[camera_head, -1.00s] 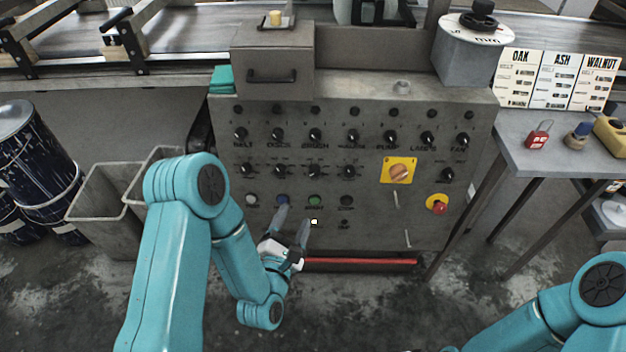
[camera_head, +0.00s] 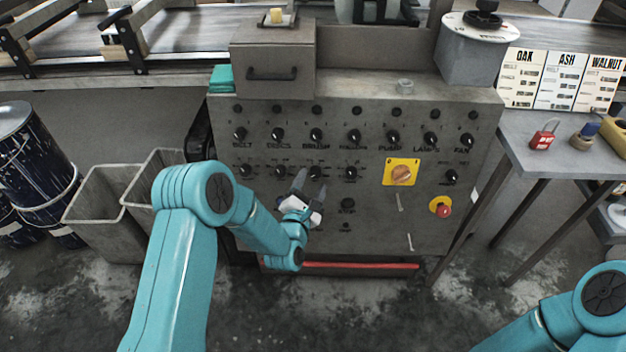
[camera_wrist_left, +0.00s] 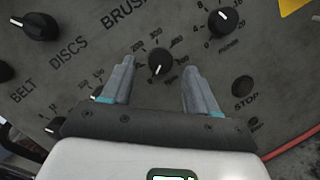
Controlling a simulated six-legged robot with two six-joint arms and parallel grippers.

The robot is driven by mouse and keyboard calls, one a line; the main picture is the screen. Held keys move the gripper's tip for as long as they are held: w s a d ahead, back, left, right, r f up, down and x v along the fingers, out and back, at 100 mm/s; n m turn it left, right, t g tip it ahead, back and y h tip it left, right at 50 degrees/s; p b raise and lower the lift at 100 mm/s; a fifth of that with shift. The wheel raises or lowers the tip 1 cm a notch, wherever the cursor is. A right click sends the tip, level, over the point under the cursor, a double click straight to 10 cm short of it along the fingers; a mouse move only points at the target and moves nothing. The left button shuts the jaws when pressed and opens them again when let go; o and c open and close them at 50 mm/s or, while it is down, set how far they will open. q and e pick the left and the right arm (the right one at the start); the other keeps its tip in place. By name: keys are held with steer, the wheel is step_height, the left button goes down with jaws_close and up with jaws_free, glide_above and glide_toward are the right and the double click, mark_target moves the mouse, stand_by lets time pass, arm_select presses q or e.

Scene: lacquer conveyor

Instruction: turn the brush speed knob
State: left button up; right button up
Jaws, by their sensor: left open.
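The brush speed knob (camera_head: 316,173) is a small black knob with a white pointer, in the second row of the grey panel under the BRUSH label. In the left wrist view this knob (camera_wrist_left: 160,62) sits between my two fingers, inside a printed number scale. My left gripper (camera_head: 311,183) is open in front of the panel, just below the knob. In the left wrist view my open fingers (camera_wrist_left: 158,75) stand on either side of it with gaps. I cannot tell how deep the fingertips reach. My right gripper is out of view; only its arm shows at lower right.
Neighbouring knobs (camera_head: 351,173) sit close on the panel. A STOP button (camera_head: 347,204), a yellow-plated rotary switch (camera_head: 402,172) and a red emergency button (camera_head: 444,210) are to the right. Grey bins (camera_head: 105,205) stand left of the panel.

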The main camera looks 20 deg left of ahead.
arm_select(q)
steer(key=shift+w, duration=1.05)
steer(key=c, duration=1)
